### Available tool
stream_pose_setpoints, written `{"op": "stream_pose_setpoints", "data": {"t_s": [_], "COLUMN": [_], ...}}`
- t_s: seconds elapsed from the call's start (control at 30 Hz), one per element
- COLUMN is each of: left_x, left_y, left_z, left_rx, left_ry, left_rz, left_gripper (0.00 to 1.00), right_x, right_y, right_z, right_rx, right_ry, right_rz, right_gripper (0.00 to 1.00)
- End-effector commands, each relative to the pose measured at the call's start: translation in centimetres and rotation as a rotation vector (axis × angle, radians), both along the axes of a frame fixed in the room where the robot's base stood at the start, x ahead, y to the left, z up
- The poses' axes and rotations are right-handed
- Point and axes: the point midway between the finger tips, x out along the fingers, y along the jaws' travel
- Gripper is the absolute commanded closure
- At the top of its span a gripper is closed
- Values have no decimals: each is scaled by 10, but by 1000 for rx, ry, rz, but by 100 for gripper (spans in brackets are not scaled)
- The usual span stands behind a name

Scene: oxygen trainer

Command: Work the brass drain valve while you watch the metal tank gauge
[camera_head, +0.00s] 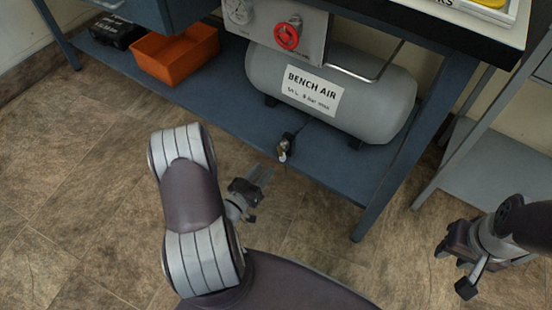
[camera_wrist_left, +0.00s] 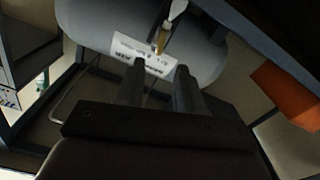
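The grey tank (camera_head: 345,95), labelled "BENCH AIR", lies on the lower shelf. The small brass drain valve (camera_head: 284,150) hangs at the shelf's front edge below it. In the left wrist view the brass valve (camera_wrist_left: 162,40) has a pale lever and lies just beyond the fingertips, roughly between them. The metal tank gauge (camera_head: 239,11) is a round white dial on the panel above, cut by the top edge; its reading is too small to tell. My left gripper (camera_head: 268,176) is open and empty, close in front of the valve, apart from it. My right gripper (camera_head: 449,270) is open and empty at the right.
A red knob (camera_head: 287,35) sits on the panel beside the gauge. A bench leg (camera_head: 385,190) stands between my grippers. The tiled floor in front is clear.

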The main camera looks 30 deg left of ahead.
Motion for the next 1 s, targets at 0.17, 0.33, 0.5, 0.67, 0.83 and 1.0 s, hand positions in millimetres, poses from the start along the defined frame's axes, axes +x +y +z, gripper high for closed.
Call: {"op": "stream_pose_setpoints", "data": {"t_s": [0.17,0.33,0.5,0.67,0.83,1.0], "left_x": [46,71,79,79,79,79], "left_y": [-5,-6,-7,-6,-6,-6], "left_z": [-5,-3,-1,0,0,0], "left_rx": [3,1,0,0,0,10], "left_ry": [-1,0,2,3,3,2], "left_rz": [-6,-2,-1,0,0,0], "left_gripper": [63,63,63,63,100,100], "right_x": [0,0,0,0,0,0], "right_y": [0,0,0,0,0,0], "right_z": [-25,-33,-34,-34,-34,-32], "right_rx": [0,0,0,0,0,0], "right_ry": [0,0,0,0,0,0], "right_rz": [0,0,0,0,0,0], "right_gripper": [63,63,63,63,63,63]}}
